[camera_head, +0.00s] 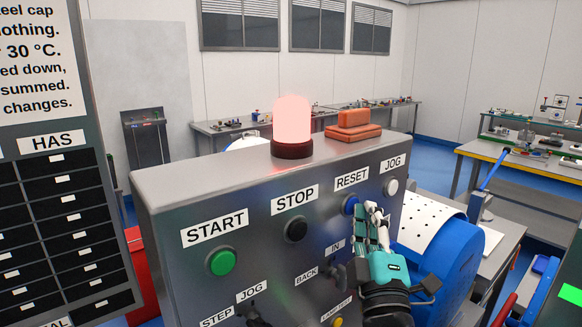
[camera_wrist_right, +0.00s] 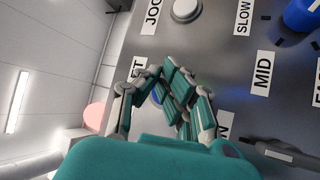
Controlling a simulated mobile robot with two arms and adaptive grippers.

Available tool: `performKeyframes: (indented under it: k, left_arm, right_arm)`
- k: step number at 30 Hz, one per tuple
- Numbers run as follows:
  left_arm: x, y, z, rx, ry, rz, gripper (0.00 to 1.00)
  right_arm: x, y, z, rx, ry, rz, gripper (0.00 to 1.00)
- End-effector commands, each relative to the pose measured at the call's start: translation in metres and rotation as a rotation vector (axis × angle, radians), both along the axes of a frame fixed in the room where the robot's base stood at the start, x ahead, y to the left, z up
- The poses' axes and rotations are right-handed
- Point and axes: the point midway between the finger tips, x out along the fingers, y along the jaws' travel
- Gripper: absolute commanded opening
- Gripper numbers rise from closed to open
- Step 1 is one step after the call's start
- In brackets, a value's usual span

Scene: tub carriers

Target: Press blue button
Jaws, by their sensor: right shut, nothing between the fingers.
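The blue button (camera_head: 350,204) sits under the RESET label on the grey control panel (camera_head: 170,215). My right gripper (camera_head: 373,208) is shut and empty, its fingertips just right of the blue button in the head view, overlapping its right edge. In the right wrist view, the fingers (camera_wrist_right: 152,76) are in front of the panel, and a small piece of blue (camera_wrist_right: 156,97) shows between them, mostly hidden. I cannot tell whether the fingertips touch the button. My left gripper is not in view.
A green START button (camera_head: 221,262), a black STOP button (camera_head: 296,229) and a white JOG button (camera_head: 391,187) share the panel. A lit red lamp (camera_head: 292,122) and an orange block (camera_head: 353,132) stand on top. A blue cylindrical housing (camera_head: 448,262) is right of the panel.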

Motion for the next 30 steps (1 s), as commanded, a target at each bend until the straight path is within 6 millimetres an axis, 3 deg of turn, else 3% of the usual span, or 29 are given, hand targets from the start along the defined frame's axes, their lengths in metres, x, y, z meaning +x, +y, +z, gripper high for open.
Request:
performKeyframes:
  k: [30]
  left_arm:
    - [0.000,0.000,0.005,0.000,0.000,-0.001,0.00]
  right_arm:
    - [-0.009,-0.007,0.000,-0.001,0.000,0.000,0.00]
